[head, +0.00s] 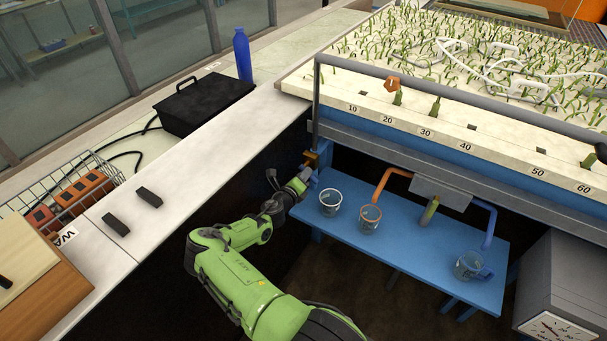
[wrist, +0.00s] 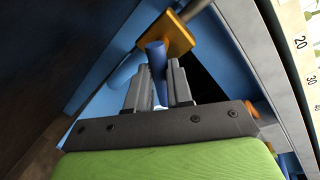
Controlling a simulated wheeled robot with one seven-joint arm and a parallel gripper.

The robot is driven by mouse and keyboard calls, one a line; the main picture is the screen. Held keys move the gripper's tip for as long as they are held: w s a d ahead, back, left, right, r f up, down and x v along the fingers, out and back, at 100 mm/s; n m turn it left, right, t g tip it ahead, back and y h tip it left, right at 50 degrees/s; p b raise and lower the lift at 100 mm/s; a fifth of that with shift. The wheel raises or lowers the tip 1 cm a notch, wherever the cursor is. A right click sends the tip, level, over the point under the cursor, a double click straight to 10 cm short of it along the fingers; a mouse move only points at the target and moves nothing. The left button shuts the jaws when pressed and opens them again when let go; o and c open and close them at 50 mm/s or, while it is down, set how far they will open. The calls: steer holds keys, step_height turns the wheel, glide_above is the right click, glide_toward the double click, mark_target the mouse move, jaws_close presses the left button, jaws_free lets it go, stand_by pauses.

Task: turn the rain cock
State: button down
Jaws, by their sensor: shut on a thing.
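The rain cock shows in the head view as a small brass-yellow body (head: 311,158) on the grey pipe at the left end of the flume. In the wrist view it is a yellow block (wrist: 180,34) with a blue lever (wrist: 156,60). My gripper (head: 302,177) is at the cock, below its yellow body. In the wrist view my gripper (wrist: 158,80) has its two grey fingers shut on the blue lever, one on each side. In the head view my gripper covers most of the lever.
A blue bench (head: 400,240) lies right of my gripper. It bears a clear cup (head: 330,203), an orange-rimmed cup (head: 370,218) and a blue-handled jug (head: 468,265). The flume's marked edge (head: 455,137) overhangs it. A white ledge (head: 225,150) with a black box (head: 205,105) stands left.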

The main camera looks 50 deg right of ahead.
stand_by(0.4)
steer(key=c, duration=1)
jaws_free()
steer(key=p+v, duration=0.2)
steer(key=v, duration=1.3)
steer(key=shift+a, duration=0.35)
